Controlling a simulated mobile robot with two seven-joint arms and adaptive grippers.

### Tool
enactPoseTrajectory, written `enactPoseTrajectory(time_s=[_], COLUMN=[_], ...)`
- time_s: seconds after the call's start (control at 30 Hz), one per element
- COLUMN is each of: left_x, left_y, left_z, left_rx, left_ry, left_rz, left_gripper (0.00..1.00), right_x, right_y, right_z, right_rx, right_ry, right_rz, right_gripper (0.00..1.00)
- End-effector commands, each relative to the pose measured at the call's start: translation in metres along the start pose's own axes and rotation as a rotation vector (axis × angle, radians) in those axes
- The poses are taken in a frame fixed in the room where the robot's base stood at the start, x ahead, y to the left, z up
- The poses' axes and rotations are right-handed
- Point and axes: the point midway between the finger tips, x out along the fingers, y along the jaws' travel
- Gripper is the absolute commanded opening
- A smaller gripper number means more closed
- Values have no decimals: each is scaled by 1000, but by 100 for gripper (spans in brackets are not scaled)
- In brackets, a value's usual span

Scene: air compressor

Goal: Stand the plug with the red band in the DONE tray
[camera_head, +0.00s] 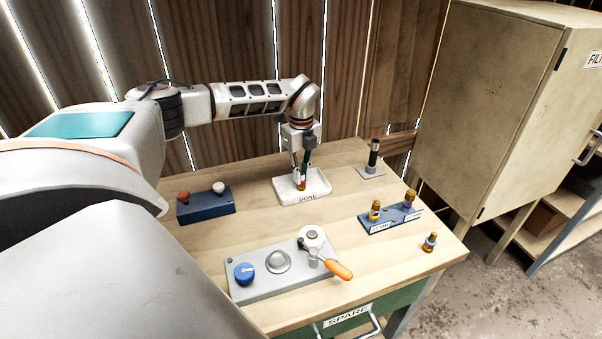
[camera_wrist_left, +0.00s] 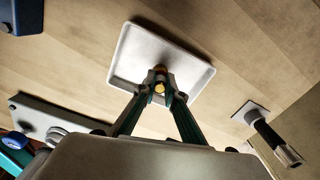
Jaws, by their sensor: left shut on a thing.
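The white DONE tray (camera_head: 320,187) lies at the back middle of the table; it also shows in the left wrist view (camera_wrist_left: 198,82). My left gripper (camera_head: 301,178) points down over the tray, its fingers shut on a small brass plug (camera_head: 301,186) with a reddish band. In the left wrist view the plug (camera_wrist_left: 159,86) sits between the teal fingertips (camera_wrist_left: 159,98), over the tray's inside. The plug looks upright and close to the tray floor; I cannot tell if it touches. The fingers hide part of it. My right gripper is not in view.
A blue block (camera_head: 206,207) with red and white knobs stands left. A black post (camera_head: 373,156) on a grey base stands right of the tray. A blue rack (camera_head: 395,221) holds two brass plugs; another plug (camera_head: 429,242) stands nearby. A grey panel (camera_head: 262,284) lies in front.

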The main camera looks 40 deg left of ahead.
Motion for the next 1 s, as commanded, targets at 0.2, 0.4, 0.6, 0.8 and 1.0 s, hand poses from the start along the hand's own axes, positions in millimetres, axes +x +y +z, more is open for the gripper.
enactPoseTrajectory(time_s=[0.2,0.4,0.6,0.8,1.0], left_x=[0,0,-10,-24,-38], left_y=[0,0,-1,-1,-1], left_z=[0,0,0,0,0], left_rx=[0,0,1,1,0], left_ry=[0,0,0,0,-1], left_rz=[-1,0,-2,-2,-2], left_gripper=[30,30,30,30,30], right_x=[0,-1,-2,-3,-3], right_y=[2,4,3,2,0], right_z=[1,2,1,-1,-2], right_rx=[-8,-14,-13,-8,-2], right_ry=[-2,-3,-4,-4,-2], right_rz=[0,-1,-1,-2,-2], right_gripper=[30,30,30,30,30])
